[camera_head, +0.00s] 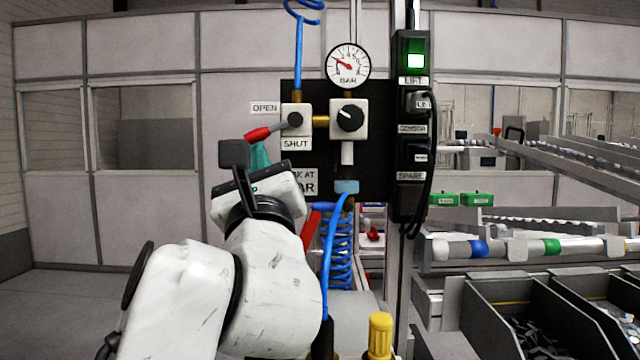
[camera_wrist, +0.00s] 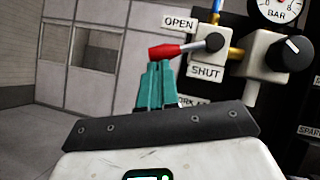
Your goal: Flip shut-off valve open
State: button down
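The shut-off valve (camera_head: 296,119) is a pale block with a dark round pivot on the black panel. Its lever has a red grip (camera_head: 258,134) that points left and slightly down, between the OPEN label (camera_head: 264,107) and the SHUT label (camera_head: 296,144). In the wrist view the red grip (camera_wrist: 165,50) lies just beyond my gripper (camera_wrist: 156,67). Its teal fingers are together with no visible gap, directly below the grip. I cannot tell whether they touch it. In the head view my gripper (camera_head: 260,150) is partly hidden by my wrist.
A pressure gauge (camera_head: 348,65) and a black knob (camera_head: 350,118) sit right of the valve. A blue hose (camera_head: 298,55) rises above it. A black switch column (camera_head: 411,130) stands further right. A blue coiled hose (camera_head: 340,255) hangs below. Left of the panel is open room.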

jog(key=shift+a+r+m+t+h, duration=0.15)
jog(key=shift+a+r+m+h, duration=0.2)
jog(key=shift+m+h, duration=0.9)
jog(key=shift+a+r+m+t+h, duration=0.35)
jog(key=shift+m+h, duration=0.55)
jog(key=shift+m, duration=0.7)
jog(key=shift+a+r+m+h, duration=0.2)
jog(key=shift+r+m+h, duration=0.25)
jog(key=shift+m+h, duration=0.8)
